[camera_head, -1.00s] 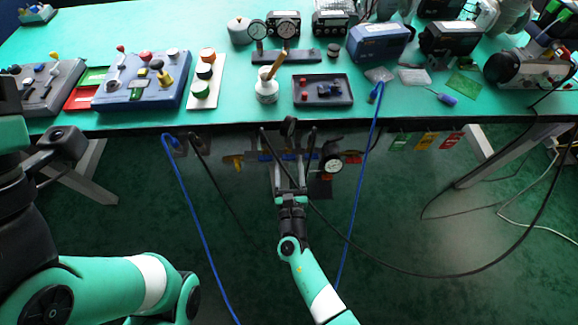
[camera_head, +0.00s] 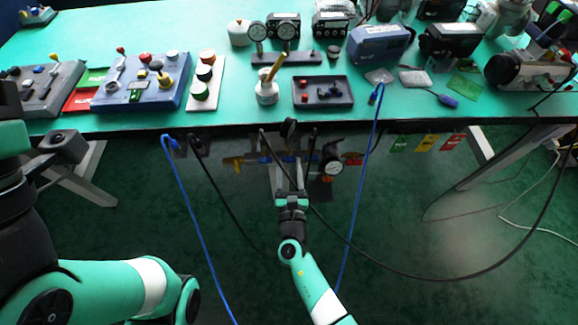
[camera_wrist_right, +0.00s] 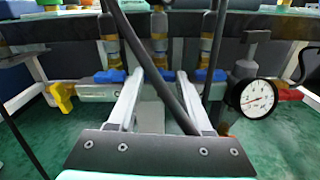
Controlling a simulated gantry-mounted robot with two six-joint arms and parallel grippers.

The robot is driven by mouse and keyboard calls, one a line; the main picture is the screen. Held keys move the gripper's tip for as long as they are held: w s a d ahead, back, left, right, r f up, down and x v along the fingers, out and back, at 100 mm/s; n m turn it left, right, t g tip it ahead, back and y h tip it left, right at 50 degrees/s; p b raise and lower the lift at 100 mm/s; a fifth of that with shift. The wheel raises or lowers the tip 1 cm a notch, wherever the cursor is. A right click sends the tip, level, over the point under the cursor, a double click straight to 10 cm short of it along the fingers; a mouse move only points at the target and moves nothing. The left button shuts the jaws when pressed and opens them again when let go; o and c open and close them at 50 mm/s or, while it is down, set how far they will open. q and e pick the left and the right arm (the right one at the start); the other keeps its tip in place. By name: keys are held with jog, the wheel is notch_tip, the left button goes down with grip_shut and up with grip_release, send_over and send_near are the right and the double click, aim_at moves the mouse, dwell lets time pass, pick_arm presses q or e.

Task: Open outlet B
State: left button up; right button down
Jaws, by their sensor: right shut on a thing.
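A pipe manifold (camera_wrist_right: 94,91) hangs under the table's front edge. It carries three blue handles: left (camera_wrist_right: 108,76), middle (camera_wrist_right: 165,75) and right (camera_wrist_right: 215,76). A yellow handle (camera_wrist_right: 61,97) is at its left end, and a red handle (camera_wrist_right: 289,95) is at its right. I cannot read which outlet is B. My right gripper (camera_head: 288,160) is at the manifold; in the right wrist view its fingers (camera_wrist_right: 158,80) reach to the middle blue handle and are shut on it. A black cable crosses before the fingers and partly hides the grip. My left gripper is out of view.
A round pressure gauge (camera_wrist_right: 258,98) stands right of the fingers, also in the head view (camera_head: 332,167). Black cables and a blue hose (camera_head: 361,185) hang around my right arm. The table (camera_head: 225,112) above holds control boxes, gauges and a small dark tray (camera_head: 345,101).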

jog(key=m+b, duration=0.3)
jog(key=m, duration=1.3)
jog(key=shift+m, duration=0.4)
dwell(0.3)
jog(key=c, duration=0.6)
grip_release()
